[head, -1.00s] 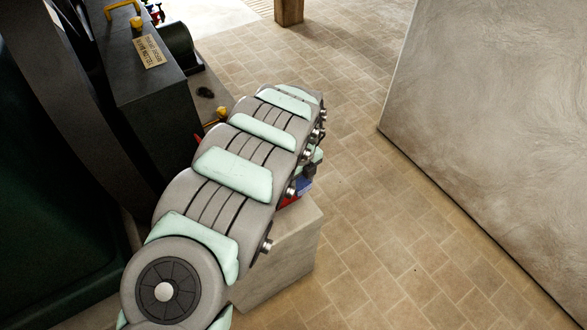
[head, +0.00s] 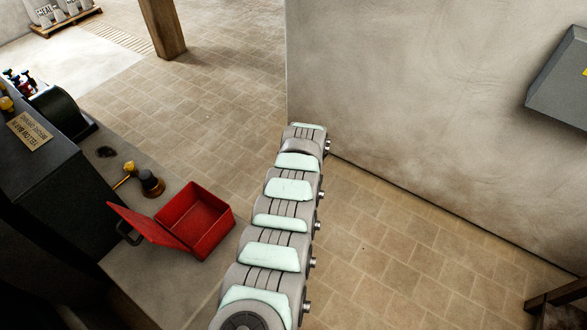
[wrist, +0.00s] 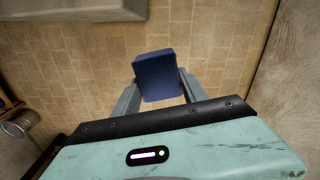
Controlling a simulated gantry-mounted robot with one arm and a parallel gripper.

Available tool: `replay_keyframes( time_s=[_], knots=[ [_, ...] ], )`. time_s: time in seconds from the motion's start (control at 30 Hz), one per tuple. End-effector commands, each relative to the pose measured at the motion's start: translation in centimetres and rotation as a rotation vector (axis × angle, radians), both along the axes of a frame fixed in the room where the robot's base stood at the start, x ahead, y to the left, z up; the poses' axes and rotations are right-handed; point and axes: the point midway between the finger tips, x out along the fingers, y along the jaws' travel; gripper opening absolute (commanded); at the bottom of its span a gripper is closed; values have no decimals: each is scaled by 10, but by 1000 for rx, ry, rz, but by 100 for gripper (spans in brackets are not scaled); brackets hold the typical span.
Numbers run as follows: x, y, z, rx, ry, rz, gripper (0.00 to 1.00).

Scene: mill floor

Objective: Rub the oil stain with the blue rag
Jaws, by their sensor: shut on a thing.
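The blue rag (wrist: 160,72) is a folded dark blue block between the fingers of my gripper (wrist: 160,86) in the wrist view, held above the tiled floor. The fingers are shut on its sides. In the head view my arm reaches up past the ledge, and my gripper and the rag are hidden. A small dark patch, which looks like the oil stain (head: 106,151), lies on the pale ledge (head: 150,275) at the left, beside the dark machine. My gripper is well to the right of it.
An open red toolbox (head: 208,222) stands on the ledge, its visible inside empty. A dark oil can with yellow spout (head: 151,184) stands between toolbox and stain. The dark machine (head: 60,170) borders the ledge; a plaster wall (head: 400,110) rises right. A metal bucket (wrist: 20,123) shows in the wrist view.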

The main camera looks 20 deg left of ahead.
Motion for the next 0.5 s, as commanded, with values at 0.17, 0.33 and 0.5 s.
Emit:
replay_keyframes(
  time_s=[0.17, 0.33, 0.5],
  knots=[
    [5, -15, 2, 0, 2, 22, 18],
    [9, -25, 2, 0, 2, 41, 18],
    [11, -30, 3, 0, 0, 54, 18]
  ],
)
